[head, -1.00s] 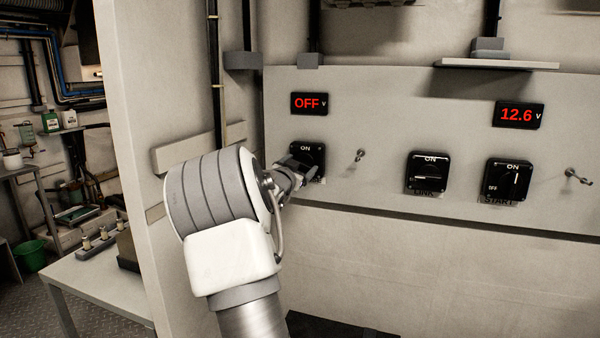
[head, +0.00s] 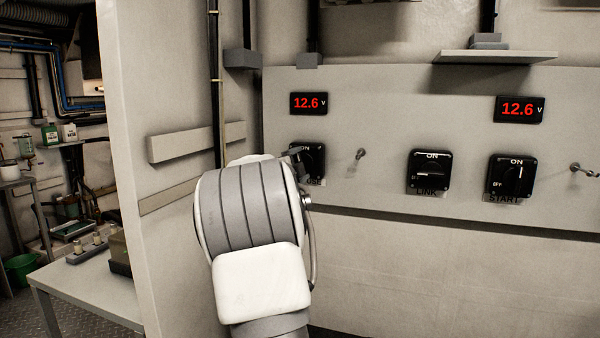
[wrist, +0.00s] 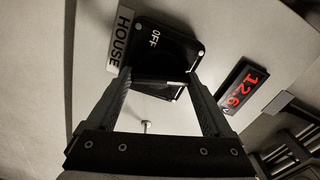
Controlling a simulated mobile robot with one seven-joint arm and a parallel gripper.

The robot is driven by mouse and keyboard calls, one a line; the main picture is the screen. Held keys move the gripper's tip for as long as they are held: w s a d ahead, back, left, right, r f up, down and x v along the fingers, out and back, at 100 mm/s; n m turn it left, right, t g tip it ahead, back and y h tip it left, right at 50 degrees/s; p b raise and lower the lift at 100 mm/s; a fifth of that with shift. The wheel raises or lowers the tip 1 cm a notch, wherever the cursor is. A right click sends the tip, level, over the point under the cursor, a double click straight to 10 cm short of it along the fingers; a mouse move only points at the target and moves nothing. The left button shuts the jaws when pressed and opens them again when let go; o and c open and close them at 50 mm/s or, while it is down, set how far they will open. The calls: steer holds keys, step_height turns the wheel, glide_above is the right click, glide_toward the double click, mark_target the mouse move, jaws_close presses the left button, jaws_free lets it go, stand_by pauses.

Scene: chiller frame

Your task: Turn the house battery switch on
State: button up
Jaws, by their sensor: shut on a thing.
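The house battery switch (head: 314,163) is a black square rotary switch on the grey panel, at the left of the row. My gripper covers part of it in the head view. In the wrist view its black plate (wrist: 180,45) shows the OFF mark, and a HOUSE label (wrist: 120,40) sits beside it. My gripper (wrist: 158,82) is shut on the switch's dark handle (wrist: 158,90), one finger on each side. The handle's exact angle is hard to tell. The red display (head: 309,103) above the switch reads 12.6 V.
The LINK switch (head: 429,172) has its pointer level, at OFF. The START switch (head: 511,177) has its pointer upright, at ON; its display (head: 519,109) reads 12.6 V. A wall edge (head: 150,200) stands left of my arm.

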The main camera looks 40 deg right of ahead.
steer(key=shift+m+b, duration=0.8)
steer(key=shift+m, duration=0.8)
steer(key=o, duration=1.1)
steer(key=shift+o, duration=0.2)
steer(key=p+v, duration=0.1)
steer(key=v, duration=1.6)
steer(key=shift+s+a, duration=0.15)
steer(key=shift+a, duration=0.05)
